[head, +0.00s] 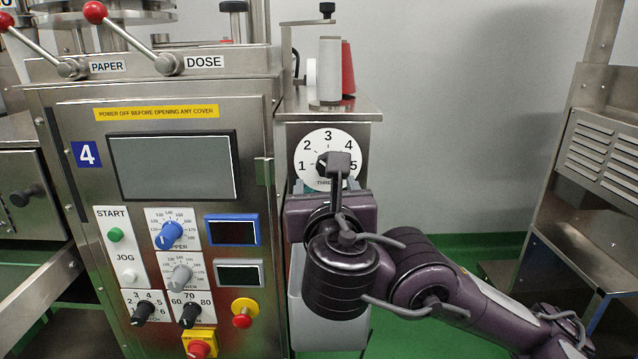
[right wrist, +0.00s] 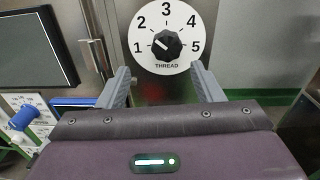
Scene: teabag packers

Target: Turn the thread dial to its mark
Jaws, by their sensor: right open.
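The thread dial (head: 312,140) is a white round plate numbered 1 to 5 on the steel housing beside the machine. The knob's white pointer line aims up and left, between 1 and 2. My right gripper (head: 335,172) is in front of the dial's lower part and hides much of the knob in the head view. In the right wrist view its fingers (right wrist: 160,82) are apart, with the knob beyond them and nothing held. My left gripper is out of view.
The machine's panel stands left of the dial, with a screen (head: 172,167), a blue knob (head: 169,235) and a red emergency button (head: 242,318). A white thread spool (head: 329,70) stands above the dial. A steel rack (head: 600,200) is at the right, with open room between.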

